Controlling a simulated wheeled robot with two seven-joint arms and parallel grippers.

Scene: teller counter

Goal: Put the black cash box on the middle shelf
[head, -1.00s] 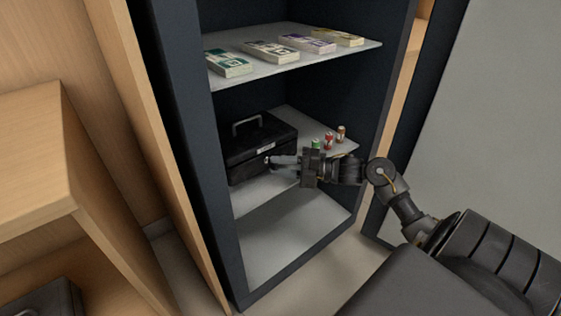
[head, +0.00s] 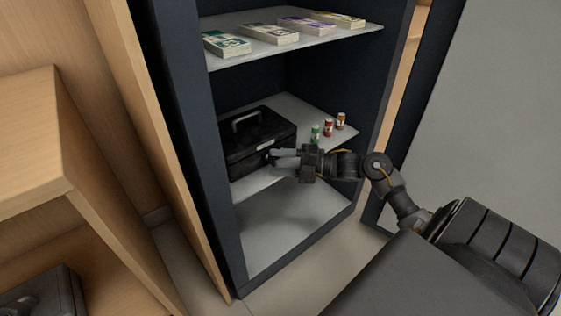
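The black cash box (head: 256,145), with a grey carry handle on its lid, is upright at the left of the middle shelf (head: 335,142) in the dark open safe. Whether its underside rests fully on the shelf is hard to see. My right gripper (head: 284,157) is at the box's front right side, with its pale fingers pointing left. The fingers overlap the box in the picture; whether they are shut on it cannot be told. My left gripper is not in view.
Banknote bundles (head: 270,34) lie on the upper shelf. The safe's bottom (head: 290,225) is bare. A dark box (head: 45,298) is in the wooden unit at lower left.

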